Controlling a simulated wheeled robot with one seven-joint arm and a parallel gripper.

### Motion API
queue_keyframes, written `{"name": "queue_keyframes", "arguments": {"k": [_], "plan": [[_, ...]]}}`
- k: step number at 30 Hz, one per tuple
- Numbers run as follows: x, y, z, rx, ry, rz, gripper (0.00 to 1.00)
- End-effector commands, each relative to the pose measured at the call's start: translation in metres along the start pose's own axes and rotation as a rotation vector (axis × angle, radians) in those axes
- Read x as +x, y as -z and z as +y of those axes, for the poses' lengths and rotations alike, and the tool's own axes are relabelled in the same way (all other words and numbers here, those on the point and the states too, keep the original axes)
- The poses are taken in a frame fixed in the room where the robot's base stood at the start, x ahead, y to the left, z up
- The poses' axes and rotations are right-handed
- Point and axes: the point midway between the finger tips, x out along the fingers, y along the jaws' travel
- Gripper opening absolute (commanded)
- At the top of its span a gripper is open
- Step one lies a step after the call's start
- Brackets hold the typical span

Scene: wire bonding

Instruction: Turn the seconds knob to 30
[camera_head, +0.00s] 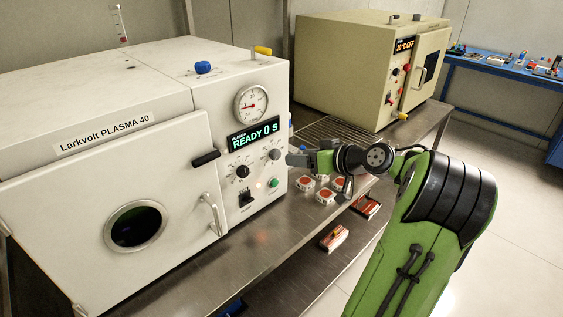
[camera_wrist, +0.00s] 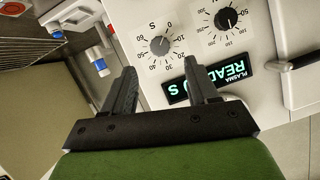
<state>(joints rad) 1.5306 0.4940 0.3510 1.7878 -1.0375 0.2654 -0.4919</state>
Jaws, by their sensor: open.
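The seconds knob (camera_wrist: 159,45) is a small grey dial in the wrist view, ringed by a scale marked S from 0 to 60. It also shows on the white plasma unit's front in the head view (camera_head: 274,154). Its pointer is too small to read surely. The display (camera_head: 253,135) reads READY 0 S; it appears upside down in the wrist view (camera_wrist: 208,80). My gripper (camera_wrist: 162,67) is open and empty, its fingers pointing at the panel with the knob ahead between their tips. In the head view my gripper (camera_head: 294,159) is just right of the knob, apparently apart from it.
A second, black-pointer dial (camera_head: 242,171) is left of the seconds knob, with a black switch (camera_head: 246,196) and green button (camera_head: 273,183) below. A door handle (camera_head: 210,213) sticks out further left. Small red-topped parts (camera_head: 325,196) lie on the steel bench (camera_head: 262,247) under my gripper.

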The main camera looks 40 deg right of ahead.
Motion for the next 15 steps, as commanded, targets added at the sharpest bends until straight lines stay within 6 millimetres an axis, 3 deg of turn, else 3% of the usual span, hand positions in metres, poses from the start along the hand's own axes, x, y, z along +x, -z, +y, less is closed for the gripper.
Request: {"name": "queue_keyframes", "arguments": {"k": [6,10,15], "plan": [[0.054,-0.002,-0.001,0.000,0.005,0.000,0.59],[0.072,-0.002,0.000,0.001,0.002,-0.002,0.59],[0.079,-0.001,0.000,0.001,0.000,-0.002,0.59]]}}
